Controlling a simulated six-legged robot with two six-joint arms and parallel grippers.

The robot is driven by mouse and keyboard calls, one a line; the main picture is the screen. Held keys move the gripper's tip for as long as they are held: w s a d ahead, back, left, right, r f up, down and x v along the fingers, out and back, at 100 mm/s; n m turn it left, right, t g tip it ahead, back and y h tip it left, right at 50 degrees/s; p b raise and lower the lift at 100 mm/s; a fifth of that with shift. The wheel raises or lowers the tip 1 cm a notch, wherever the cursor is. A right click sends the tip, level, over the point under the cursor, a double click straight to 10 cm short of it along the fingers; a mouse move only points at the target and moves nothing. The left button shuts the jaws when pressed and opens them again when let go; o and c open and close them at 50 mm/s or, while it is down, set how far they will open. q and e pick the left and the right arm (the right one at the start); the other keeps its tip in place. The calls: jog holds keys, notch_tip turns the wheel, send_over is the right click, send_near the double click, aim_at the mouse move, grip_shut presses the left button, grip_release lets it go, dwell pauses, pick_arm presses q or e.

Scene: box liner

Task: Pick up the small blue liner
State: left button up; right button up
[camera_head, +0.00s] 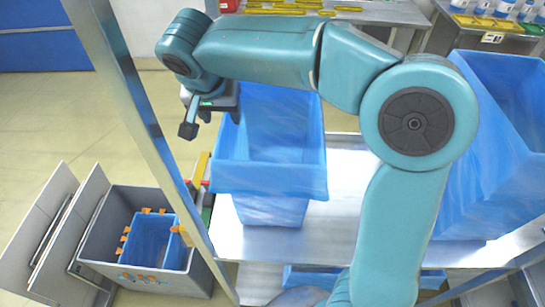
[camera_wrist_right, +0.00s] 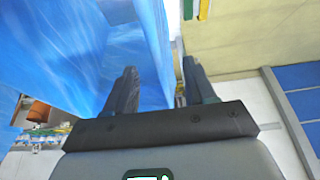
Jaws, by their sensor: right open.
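The small blue liner (camera_head: 268,180), an open-topped translucent blue bag shape, stands upright on a metal table in the middle of the head view. My right gripper (camera_head: 212,122) is at its far left rim, fingers pointing down and apart. In the right wrist view, the blue liner wall (camera_wrist_right: 60,55) fills the left side, and its edge passes between the two open fingers (camera_wrist_right: 160,68). The fingers do not appear closed on it; whether either touches it I cannot tell. My right arm hides part of the liner's far edge. My left gripper is not in view.
A larger blue liner (camera_head: 505,150) stands at the right of the metal table (camera_head: 350,215). A grey box (camera_head: 135,205) with a blue liner and orange clips is on the floor at lower left. A slanted metal post (camera_head: 140,120) stands left of the gripper.

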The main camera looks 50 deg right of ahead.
aim_at(224, 120)
jog(key=p+x, duration=0.1)
jog(key=x, duration=0.3)
jog(key=shift+d+f, duration=0.1)
jog(key=shift+f, duration=0.15)
jog(key=shift+w+d+f, duration=0.1)
jog(key=shift+f, duration=0.15)
jog(key=shift+b, duration=0.3)
jog(key=shift+f, duration=0.1)
grip_shut()
